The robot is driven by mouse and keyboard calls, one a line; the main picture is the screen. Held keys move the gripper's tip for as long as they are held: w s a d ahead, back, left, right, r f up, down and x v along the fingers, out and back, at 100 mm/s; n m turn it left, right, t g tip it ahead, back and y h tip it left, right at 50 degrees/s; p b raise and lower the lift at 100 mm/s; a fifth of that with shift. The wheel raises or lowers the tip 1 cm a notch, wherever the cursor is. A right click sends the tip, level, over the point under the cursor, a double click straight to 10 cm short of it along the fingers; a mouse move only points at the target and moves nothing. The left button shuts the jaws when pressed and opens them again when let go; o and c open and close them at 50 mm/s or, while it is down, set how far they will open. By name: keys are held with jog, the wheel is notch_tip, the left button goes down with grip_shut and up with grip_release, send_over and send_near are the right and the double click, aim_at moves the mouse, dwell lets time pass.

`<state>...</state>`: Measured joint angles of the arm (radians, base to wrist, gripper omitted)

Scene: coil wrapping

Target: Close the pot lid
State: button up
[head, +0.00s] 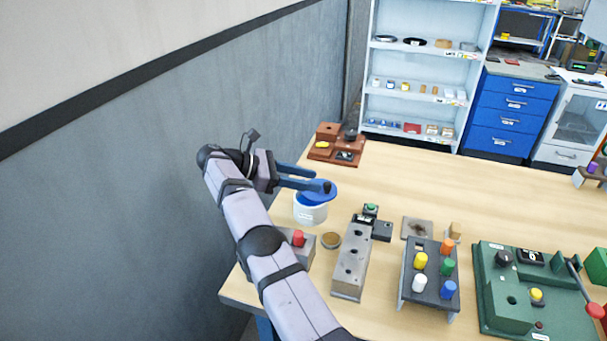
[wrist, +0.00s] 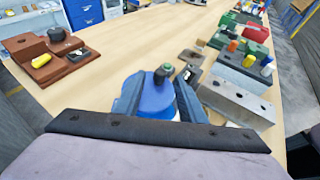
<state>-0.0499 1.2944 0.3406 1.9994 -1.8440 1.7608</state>
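The white pot (head: 310,213) stands on the table near its left edge. The pot is mostly hidden there.
A brown fixture (head: 335,145) is behind. The wall (head: 130,190) is at left; the table's back middle is clear.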

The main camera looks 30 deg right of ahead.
jog(key=shift+w+a+r+p, duration=0.1)
jog(key=shift+a+r+p, duration=0.15)
jog(key=shift+a+p, duration=0.25)
jog(key=s+r+n+t, duration=0.1)
jog(key=s+r, duration=0.3)
jog(key=r, duration=1.1)
notch_tip(320, 180, down, 15)
jog(key=w+n+t, duration=0.1)
jog(key=n+t, duration=0.3)
jog(key=t, duration=0.1)
